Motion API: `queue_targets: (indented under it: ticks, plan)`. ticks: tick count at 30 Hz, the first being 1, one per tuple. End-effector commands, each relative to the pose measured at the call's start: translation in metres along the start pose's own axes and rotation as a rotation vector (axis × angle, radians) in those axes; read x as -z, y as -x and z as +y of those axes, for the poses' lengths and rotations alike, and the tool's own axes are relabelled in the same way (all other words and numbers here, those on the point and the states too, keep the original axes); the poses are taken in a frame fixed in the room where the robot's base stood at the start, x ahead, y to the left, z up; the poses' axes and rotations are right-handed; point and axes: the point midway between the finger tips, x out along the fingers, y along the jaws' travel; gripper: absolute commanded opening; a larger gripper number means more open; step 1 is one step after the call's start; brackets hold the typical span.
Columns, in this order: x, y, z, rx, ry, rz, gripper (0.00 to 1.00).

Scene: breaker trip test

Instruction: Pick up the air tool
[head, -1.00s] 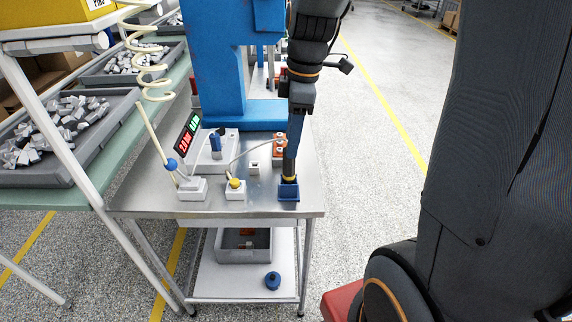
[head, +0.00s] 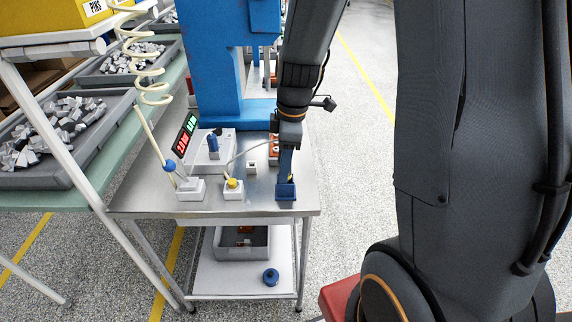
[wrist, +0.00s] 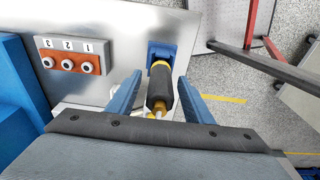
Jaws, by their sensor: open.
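The air tool (wrist: 161,88), a dark cylinder with a yellow collar and a brass-coloured end, stands in a blue holder (wrist: 158,52) at the edge of the metal bench. In the head view the blue holder (head: 285,192) shows at the bench's front right corner, with the tool mostly hidden by my gripper (head: 286,162). In the wrist view my gripper (wrist: 160,77) is open, with one blue finger on each side of the tool. A gap shows on the right side; whether the left finger touches is unclear.
Near the holder are a yellow-button box (head: 233,188), a small white block (head: 251,168), a lever stand with a blue ball (head: 169,165) and a red-green display (head: 186,135). A numbered orange socket block (wrist: 72,62) lies left in the wrist view. A blue press (head: 212,70) stands behind.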

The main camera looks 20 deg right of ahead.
Motion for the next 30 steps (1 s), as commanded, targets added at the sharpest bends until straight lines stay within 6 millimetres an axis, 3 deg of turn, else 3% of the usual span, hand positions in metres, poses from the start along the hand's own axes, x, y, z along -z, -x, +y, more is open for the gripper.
queue_targets:
  ticks: [5,14,23,30]
  plan:
    - [0.0,0.0,0.0,-0.001,0.0,0.0,0.46]
    - [0.0,0.0,0.0,-0.001,0.0,0.0,0.02]
    - [0.001,0.004,0.001,-0.004,0.0,0.001,0.02]
    - [0.005,0.036,0.002,-0.007,0.001,0.002,0.02]
